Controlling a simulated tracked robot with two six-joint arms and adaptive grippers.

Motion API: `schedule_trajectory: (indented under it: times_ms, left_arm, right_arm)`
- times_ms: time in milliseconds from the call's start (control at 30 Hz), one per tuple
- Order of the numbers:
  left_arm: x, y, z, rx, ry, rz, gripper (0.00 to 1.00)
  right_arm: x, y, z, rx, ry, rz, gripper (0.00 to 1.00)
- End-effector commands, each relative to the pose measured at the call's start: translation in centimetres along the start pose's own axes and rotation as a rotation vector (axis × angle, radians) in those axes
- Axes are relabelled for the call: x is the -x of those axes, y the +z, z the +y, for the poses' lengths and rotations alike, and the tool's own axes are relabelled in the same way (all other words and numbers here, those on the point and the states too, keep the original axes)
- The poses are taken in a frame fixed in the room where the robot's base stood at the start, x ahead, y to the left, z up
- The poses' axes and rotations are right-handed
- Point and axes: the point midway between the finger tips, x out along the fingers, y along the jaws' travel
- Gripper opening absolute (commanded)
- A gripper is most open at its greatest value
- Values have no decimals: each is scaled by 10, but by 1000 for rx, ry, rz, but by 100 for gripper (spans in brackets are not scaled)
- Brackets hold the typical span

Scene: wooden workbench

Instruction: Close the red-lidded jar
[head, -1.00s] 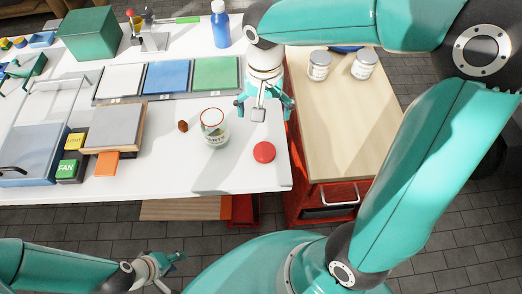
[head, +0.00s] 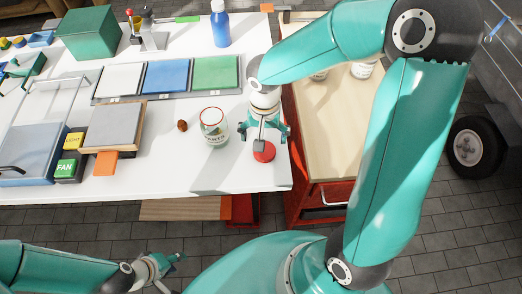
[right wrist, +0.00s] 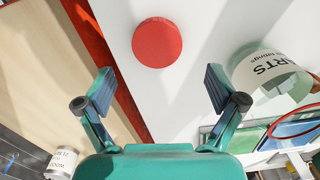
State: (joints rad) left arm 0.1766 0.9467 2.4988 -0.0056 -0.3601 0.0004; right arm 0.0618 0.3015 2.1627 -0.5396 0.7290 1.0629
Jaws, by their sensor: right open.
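The open glass jar (head: 214,131) with a red rim and a paper label stands upright on the white table. In the right wrist view the jar (right wrist: 262,72) shows at the right. The round red lid (head: 264,154) lies flat on the table to the right of the jar; it also shows in the right wrist view (right wrist: 157,42). My right gripper (head: 264,138) is open and empty above the lid, partly covering it in the head view. In the right wrist view the lid lies ahead, beyond the two fingertips. My left gripper (head: 172,262) is off the table's front edge, away from the jar.
A small brown object (head: 182,126) lies left of the jar. White, blue and green panels (head: 214,73) lie behind it, and a blue bottle (head: 221,26) stands further back. A wooden-topped red cabinet (head: 318,140) with jars adjoins at the right.

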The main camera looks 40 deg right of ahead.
Motion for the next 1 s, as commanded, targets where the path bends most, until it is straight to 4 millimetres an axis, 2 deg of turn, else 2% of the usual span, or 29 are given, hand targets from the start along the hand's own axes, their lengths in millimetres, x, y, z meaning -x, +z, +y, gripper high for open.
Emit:
schedule_trajectory:
  times_ms: [400, 800, 1000]
  left_arm:
    - [2, 0, 1, 0, 0, 0, 40]
    - [2, 0, 1, 0, 0, 0, 40]
    - [2, 0, 1, 0, 0, 0, 40]
  right_arm:
    - [-49, 6, 2, 0, 3, -3, 94]
    - [-51, 5, 2, 0, 0, -1, 94]
    - [-51, 5, 2, 0, 0, -1, 61]
